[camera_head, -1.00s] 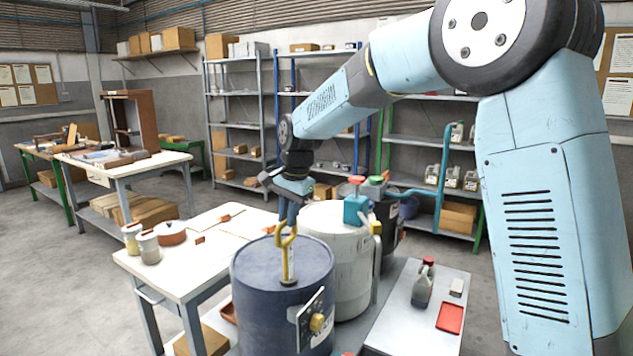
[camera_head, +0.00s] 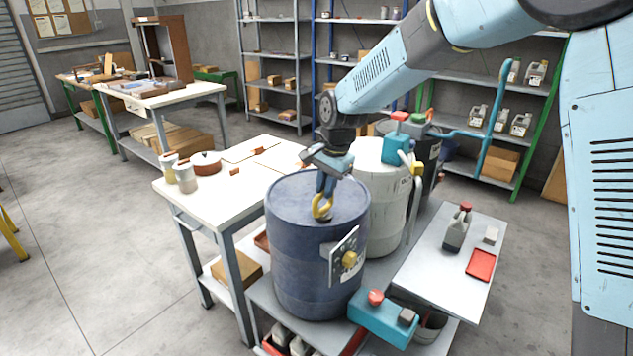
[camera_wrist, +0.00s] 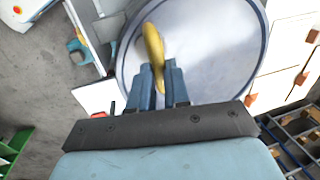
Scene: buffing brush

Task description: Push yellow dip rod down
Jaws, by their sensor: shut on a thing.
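The yellow dip rod (camera_head: 322,206) stands in the top of the dark blue drum (camera_head: 318,262). Only its looped handle shows above the lid; the rest is hidden in the drum. My gripper (camera_head: 326,188) points down over the lid and is shut on the handle. In the wrist view the yellow handle (camera_wrist: 153,45) lies between the two blue fingers (camera_wrist: 158,72), above the grey drum lid (camera_wrist: 205,50). The handle's lower end is close to the lid.
A white drum (camera_head: 385,200) with a teal pump (camera_head: 398,150) stands right behind. A white table (camera_head: 215,190) with jars is on the left. A side shelf (camera_head: 450,285) holds a bottle (camera_head: 457,232) and red tray (camera_head: 481,265). A teal box (camera_head: 385,318) sits low in front.

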